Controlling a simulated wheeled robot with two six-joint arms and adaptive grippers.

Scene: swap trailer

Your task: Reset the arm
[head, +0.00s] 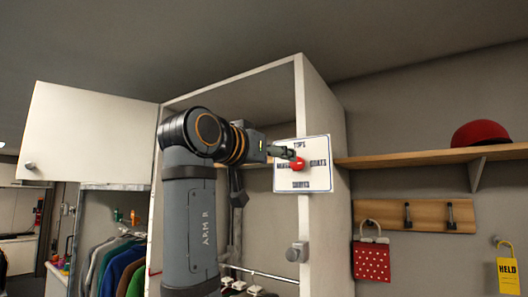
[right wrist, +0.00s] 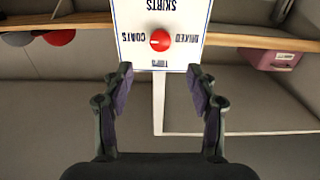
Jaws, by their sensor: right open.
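My right arm rises in the middle of the head view, with its gripper (head: 283,152) in front of a white label panel (head: 318,150) on the edge of a tall cabinet. The panel carries a round red knob (head: 297,164) and the words TOPS, COATS, SKIRTS and one partly hidden word. In the right wrist view the gripper (right wrist: 160,80) is open and empty. My left gripper is not in view.
The white cabinet (head: 325,110) has an open door (head: 90,130) at left. Clothes (head: 125,262) hang at lower left. A wooden shelf (head: 425,157) with a red cap (head: 480,133) runs right, above a hook board (head: 430,212), a red dotted bag (head: 371,262) and a yellow HELD tag (head: 508,273).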

